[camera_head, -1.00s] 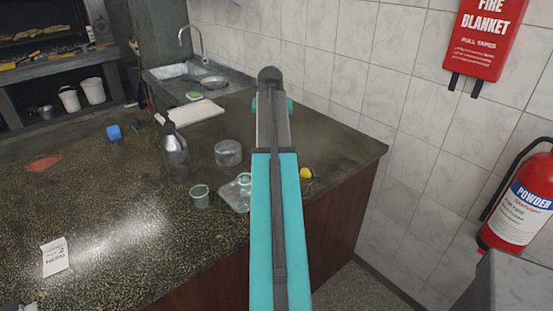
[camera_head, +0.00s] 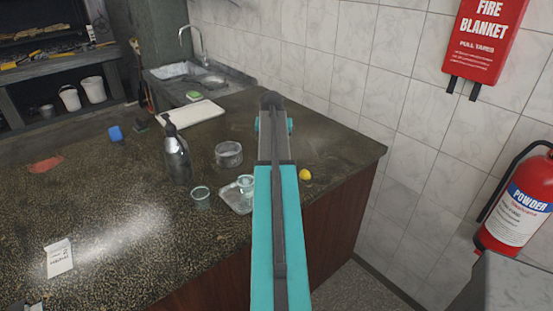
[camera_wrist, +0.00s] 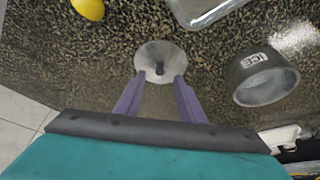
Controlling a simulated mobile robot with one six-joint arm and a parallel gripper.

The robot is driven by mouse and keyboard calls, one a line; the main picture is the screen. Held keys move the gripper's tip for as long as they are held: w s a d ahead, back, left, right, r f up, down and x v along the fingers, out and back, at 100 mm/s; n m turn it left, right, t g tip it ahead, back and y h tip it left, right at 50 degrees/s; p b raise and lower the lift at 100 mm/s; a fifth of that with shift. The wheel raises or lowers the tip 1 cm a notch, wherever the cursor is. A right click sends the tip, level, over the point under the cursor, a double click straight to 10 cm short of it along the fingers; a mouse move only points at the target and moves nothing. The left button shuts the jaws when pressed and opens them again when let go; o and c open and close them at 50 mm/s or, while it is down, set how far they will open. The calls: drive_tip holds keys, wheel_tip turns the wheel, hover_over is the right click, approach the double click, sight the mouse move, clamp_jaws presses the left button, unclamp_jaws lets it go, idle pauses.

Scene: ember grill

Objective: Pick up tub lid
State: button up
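The tub lid (camera_wrist: 153,57), a pale round disc with a small dark knob at its middle, lies flat on the speckled counter in the wrist view. My gripper (camera_wrist: 160,79) is open, its two purple fingers spread apart. Their tips overlap the lid's near edge in the picture, on either side of the knob; I cannot tell whether they touch it. The tub (camera_wrist: 262,78), a round grey container labelled ICE, stands open to the right. It also shows in the head view (camera_head: 229,155). In the head view my arm hides the lid and gripper.
A lemon (camera_wrist: 89,8) and a clear tray (camera_wrist: 205,8) lie beyond the lid. A small cup (camera_head: 201,197), a dark bottle (camera_head: 177,160) and a white board (camera_head: 197,113) share the counter (camera_head: 110,210). A tiled wall (camera_head: 350,95) rises at the right.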

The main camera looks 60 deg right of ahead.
drive_tip(key=shift+f, duration=0.1)
idle(0.3)
drive_tip(key=shift+d+p+x, duration=0.25)
drive_tip(key=shift+p+x, duration=0.7)
drive_tip(key=shift+x, duration=0.4)
drive_tip(key=shift+p+x, duration=0.35)
drive_tip(key=shift+x, duration=0.8)
drive_tip(key=shift+w, duration=0.1)
drive_tip(key=shift+c, duration=0.2)
clamp_jaws()
